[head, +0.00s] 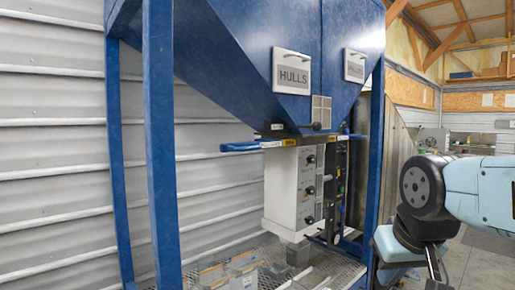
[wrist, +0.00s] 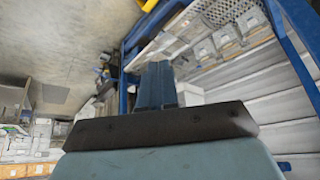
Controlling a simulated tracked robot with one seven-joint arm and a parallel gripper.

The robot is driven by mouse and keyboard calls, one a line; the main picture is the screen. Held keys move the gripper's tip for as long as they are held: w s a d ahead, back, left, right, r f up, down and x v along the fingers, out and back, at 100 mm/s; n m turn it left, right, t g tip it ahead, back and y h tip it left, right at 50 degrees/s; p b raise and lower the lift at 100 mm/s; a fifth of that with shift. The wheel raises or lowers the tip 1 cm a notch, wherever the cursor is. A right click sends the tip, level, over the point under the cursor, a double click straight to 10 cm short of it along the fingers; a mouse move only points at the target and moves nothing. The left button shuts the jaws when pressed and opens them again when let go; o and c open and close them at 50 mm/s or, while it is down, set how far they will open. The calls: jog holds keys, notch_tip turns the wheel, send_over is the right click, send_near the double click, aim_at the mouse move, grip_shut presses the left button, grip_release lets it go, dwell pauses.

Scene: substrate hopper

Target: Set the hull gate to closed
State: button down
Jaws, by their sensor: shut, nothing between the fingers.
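The hopper's left chute carries a HULLS sign (head: 291,71). Below its mouth is a slide gate with a blue handle (head: 240,146) that sticks out to the left. Small white and yellow labels (head: 284,142) lie along the gate's bar; they are too small to read surely. My gripper (wrist: 155,75) shows in the wrist view as fingers together, with nothing between them. In the head view my arm is at the right, well apart from the gate handle, and its fingertips are not clear.
A second chute with its own sign (head: 354,67) stands to the right. A grey control box (head: 295,188) with knobs hangs below the gates. Blue frame posts (head: 161,150) flank the hopper, one in front near the handle. A mesh platform (head: 345,268) lies below.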

jog(key=c, duration=1.9)
grip_release()
jog(key=shift+o, duration=0.9)
jog(key=shift+a, duration=0.1)
jog(key=o, duration=0.5)
jog(key=w+a+r+y, duration=0.1)
jog(key=w+a, duration=0.1)
jog(key=w+a+r+y, duration=0.2)
jog(key=shift+w+r+t, duration=0.1)
jog(key=shift+t, duration=0.3)
jog(key=shift+c, duration=0.2)
jog(key=shift+o, duration=0.5)
jog(key=w+a+r+m+t+y, duration=0.1)
jog(key=w+a+r+m+y, duration=0.1)
jog(key=w+a+r+y, duration=0.2)
jog(key=w+a+r, duration=0.1)
jog(key=w+r, duration=0.1)
jog(key=w, duration=0.1)
jog(key=shift+w+a+r, duration=0.15)
jog(key=shift+a+r, duration=0.15)
jog(key=shift+a, duration=0.1)
jog(key=m+t+y, duration=0.3)
jog(key=m+t, duration=0.2)
jog(key=m, duration=0.3)
send_near(251, 149)
jog(key=x, duration=1)
jog(key=shift+w+a, duration=0.2)
jog(key=shift+w, duration=0.15)
jog(key=shift+c, duration=0.3)
grip_shut()
